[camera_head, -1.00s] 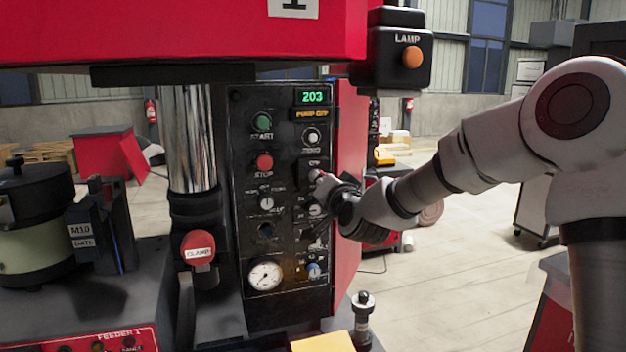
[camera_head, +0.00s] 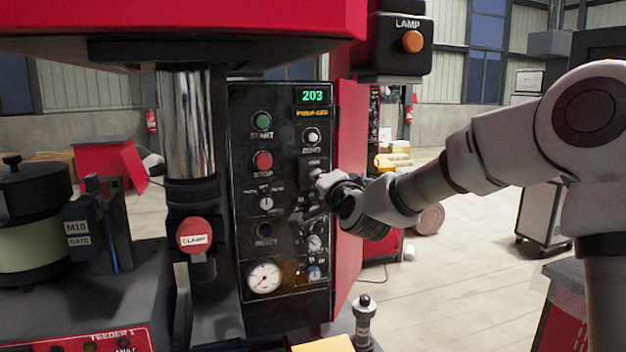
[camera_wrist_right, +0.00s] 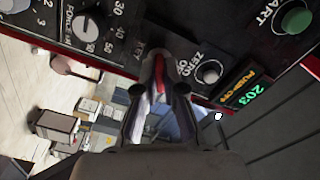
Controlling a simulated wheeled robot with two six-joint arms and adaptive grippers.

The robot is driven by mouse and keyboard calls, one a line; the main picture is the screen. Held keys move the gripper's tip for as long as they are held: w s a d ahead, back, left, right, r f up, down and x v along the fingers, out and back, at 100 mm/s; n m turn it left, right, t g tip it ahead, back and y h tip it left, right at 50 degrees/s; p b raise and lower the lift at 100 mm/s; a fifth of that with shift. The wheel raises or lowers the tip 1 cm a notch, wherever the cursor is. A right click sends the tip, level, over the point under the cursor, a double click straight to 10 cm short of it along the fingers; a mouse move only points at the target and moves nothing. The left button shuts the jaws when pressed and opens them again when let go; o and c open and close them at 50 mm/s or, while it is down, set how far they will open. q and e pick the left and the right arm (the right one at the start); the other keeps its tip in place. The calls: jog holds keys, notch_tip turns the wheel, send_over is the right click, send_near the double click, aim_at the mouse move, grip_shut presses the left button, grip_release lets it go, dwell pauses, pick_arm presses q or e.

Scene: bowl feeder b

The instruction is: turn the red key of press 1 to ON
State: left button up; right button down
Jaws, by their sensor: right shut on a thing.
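The control panel (camera_head: 285,235) of the press is black, with buttons, knobs and a gauge. My right gripper (camera_head: 319,179) reaches its right side from the right, at the key switch below the white ZERO button. In the right wrist view, the fingers (camera_wrist_right: 160,75) are shut on the red key (camera_wrist_right: 160,70), a narrow red strip between them. The gripper hides the key in the head view, and its switch marks are mostly covered, so I cannot tell its exact angle. My left gripper is out of view.
A green display (camera_head: 314,96) reads 203; the amber line below is blurred. The green START button (camera_head: 262,121) and red STOP button (camera_head: 262,161) sit left of the gripper. A red side panel (camera_head: 350,180) stands close behind the gripper. A red CLAMP knob (camera_head: 194,234) is further left.

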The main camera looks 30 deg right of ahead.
jog(key=m+b, duration=0.1)
jog(key=m, duration=0.1)
jog(key=shift+r+m+b, duration=0.15)
jog(key=shift+m+b, duration=0.15)
jog(key=shift+m, duration=0.1)
